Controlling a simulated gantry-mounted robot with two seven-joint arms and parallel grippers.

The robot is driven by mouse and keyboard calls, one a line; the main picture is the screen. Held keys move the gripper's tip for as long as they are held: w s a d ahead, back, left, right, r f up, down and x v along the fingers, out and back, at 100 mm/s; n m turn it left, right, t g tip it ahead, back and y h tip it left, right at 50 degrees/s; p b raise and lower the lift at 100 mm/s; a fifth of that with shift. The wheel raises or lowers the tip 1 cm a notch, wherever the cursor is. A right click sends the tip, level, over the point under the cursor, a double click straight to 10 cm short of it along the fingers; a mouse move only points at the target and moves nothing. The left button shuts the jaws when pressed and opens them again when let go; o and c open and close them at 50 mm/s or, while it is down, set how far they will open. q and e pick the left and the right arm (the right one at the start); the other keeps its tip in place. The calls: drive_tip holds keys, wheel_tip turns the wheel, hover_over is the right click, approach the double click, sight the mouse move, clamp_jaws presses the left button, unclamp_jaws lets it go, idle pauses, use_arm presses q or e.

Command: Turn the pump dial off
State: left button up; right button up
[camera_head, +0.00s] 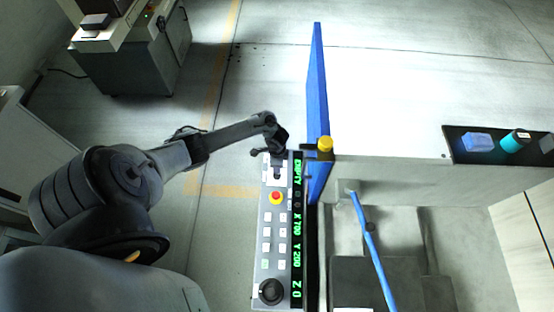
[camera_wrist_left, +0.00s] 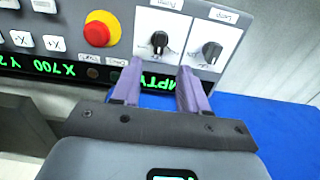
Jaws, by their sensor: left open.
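The pump dial (camera_wrist_left: 158,42) is a black knob on a white plate in the left wrist view. The plate's label seems to read "Pump". My left gripper (camera_wrist_left: 160,70) has two purple fingers, open and apart. The dial shows between and just beyond the fingertips; I cannot tell whether they touch it. In the head view, my left gripper (camera_head: 277,150) is over the far end of the control panel (camera_head: 265,220) and hides the dials there. My right gripper is not in view.
A similar lamp dial (camera_wrist_left: 210,52) is close by on the right. A red stop button (camera_wrist_left: 101,30) with a yellow collar is on the left. A large black knob (camera_head: 271,291) is at the panel's near end. A blue upright edge (camera_head: 317,90) stands beside the panel.

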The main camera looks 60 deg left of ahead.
use_arm(q)
drive_tip(key=shift+r, duration=1.15)
drive_tip(key=shift+s, duration=0.1)
